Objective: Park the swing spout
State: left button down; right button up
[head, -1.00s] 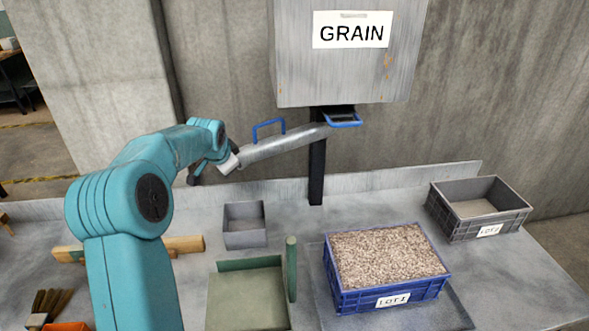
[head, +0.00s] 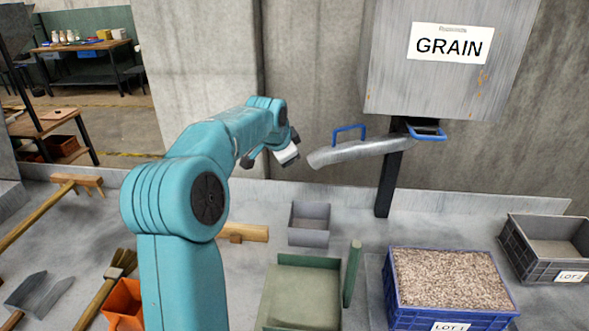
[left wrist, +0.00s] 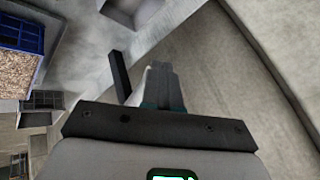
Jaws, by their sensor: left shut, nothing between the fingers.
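The grey metal swing spout (head: 362,151) hangs under the grain hopper (head: 448,62) and points left, sloping slightly down. A blue handle (head: 349,129) stands on top of it. A second blue loop (head: 427,134) is at the hopper's outlet. The spout's open end is above and behind the small grey bin, away from the grain-filled crate. My left gripper (head: 291,155) is shut and empty, just left of the spout's end with a small gap. Its fingers also show in the left wrist view (left wrist: 160,86). My right gripper is not in view.
The blue LOT 1 crate (head: 408,316) full of grain stands front right. The grey LOT 2 crate (head: 525,261) is farther right. A small grey bin (head: 309,238), a green tray (head: 300,304), an orange box (head: 124,300) and wooden-handled tools lie on the bench.

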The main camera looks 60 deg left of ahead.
pick_arm(q)
jog(key=shift+s+r, duration=1)
jog(key=shift+r, duration=0.25)
jog(key=shift+f, duration=0.1)
